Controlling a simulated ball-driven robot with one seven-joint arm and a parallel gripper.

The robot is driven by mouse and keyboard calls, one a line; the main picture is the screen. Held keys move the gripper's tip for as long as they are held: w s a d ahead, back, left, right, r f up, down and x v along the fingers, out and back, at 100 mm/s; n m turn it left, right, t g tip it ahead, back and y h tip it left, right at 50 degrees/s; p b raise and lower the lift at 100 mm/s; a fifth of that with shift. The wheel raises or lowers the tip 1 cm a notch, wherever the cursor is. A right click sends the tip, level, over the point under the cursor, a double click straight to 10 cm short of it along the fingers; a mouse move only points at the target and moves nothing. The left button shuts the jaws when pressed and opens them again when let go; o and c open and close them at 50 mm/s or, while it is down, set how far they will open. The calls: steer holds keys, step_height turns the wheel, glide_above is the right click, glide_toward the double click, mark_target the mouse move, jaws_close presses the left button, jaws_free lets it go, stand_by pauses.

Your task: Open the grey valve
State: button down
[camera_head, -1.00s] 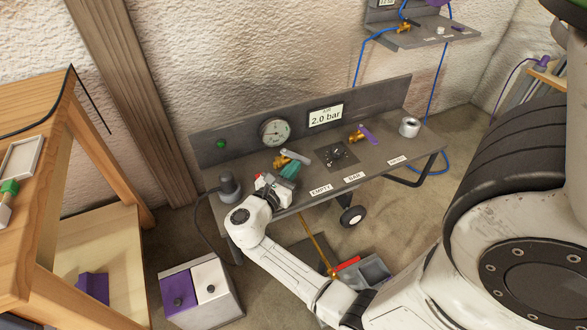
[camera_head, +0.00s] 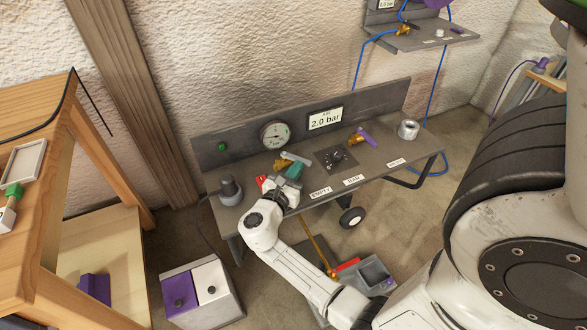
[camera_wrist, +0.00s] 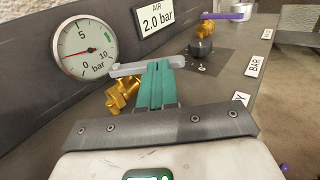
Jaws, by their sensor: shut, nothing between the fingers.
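The grey valve has a brass body (camera_wrist: 122,95) and a grey lever (camera_wrist: 140,69), which also shows in the head view (camera_head: 298,157) on the bench's left half. In the wrist view the lever runs left to right just beyond my fingertips. My gripper (camera_wrist: 164,66) has teal fingers shut together with nothing between them; it also shows in the head view (camera_head: 292,171). Its tips are at the lever and hide part of it; I cannot tell whether they touch.
A round gauge (camera_head: 275,135) and a display reading 2.0 bar (camera_head: 326,117) are on the back panel. A black knob (camera_head: 333,158), a purple-lever valve (camera_head: 368,137) and a metal cup (camera_head: 408,129) stand to the right. A dark grey cylinder (camera_head: 230,190) stands left of my gripper.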

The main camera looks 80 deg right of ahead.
mark_target(306, 165)
steer(key=n+t, duration=0.1)
steer(key=s+n+t+p, duration=0.1)
steer(key=t, duration=0.1)
steer(key=shift+d, duration=0.4)
steer(key=n+t, duration=0.1)
steer(key=t, duration=0.1)
steer(key=d+n+t+b, duration=0.1)
steer(key=t, duration=0.1)
steer(key=s+d+n+t+b, duration=0.1)
steer(key=shift+f+n+t+y, duration=0.15)
steer(key=shift+n+t+y, duration=0.15)
steer(key=shift+t, duration=0.1)
steer(key=shift+d+n+t, duration=0.2)
steer(key=shift+n+t, duration=0.1)
steer(key=shift+t, duration=0.1)
steer(key=shift+s+d+b, duration=0.1)
steer(key=shift+d+b, duration=0.7)
steer(key=shift+d, duration=0.35)
steer(key=shift+d+r, duration=0.1)
steer(key=shift+r, duration=0.1)
